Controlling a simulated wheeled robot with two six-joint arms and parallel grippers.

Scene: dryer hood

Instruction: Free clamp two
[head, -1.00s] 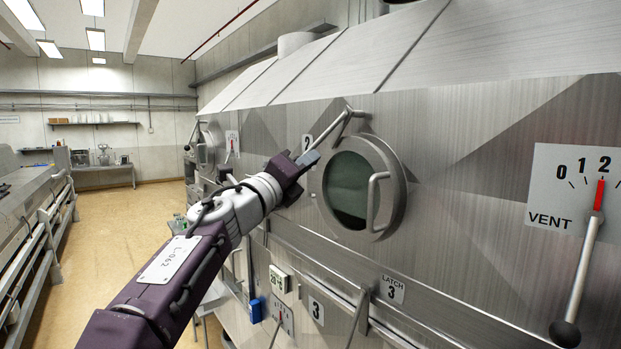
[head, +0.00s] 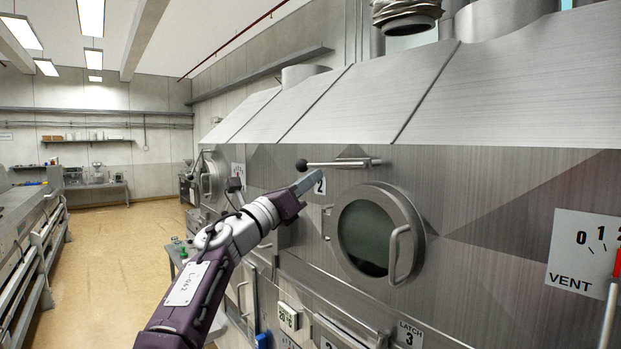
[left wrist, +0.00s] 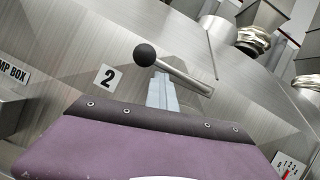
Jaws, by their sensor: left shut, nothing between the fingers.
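Clamp two's lever (head: 340,163) is a metal bar with a black ball (head: 301,165) at its left end. It lies about level above the round window, near the "2" label (head: 320,187). My left gripper (head: 312,180) is shut and empty, its tips just under the bar near the ball. In the left wrist view, the shut fingers (left wrist: 161,90) point up at the bar (left wrist: 185,74), right of the black ball (left wrist: 145,55); whether they touch it I cannot tell. My right gripper is out of view.
The round window (head: 375,236) with its handle is below and right of the lever. A vent scale (head: 585,255) is at the far right, and the "LATCH 3" label (head: 410,333) is low down. The floor (head: 110,250) at left is clear.

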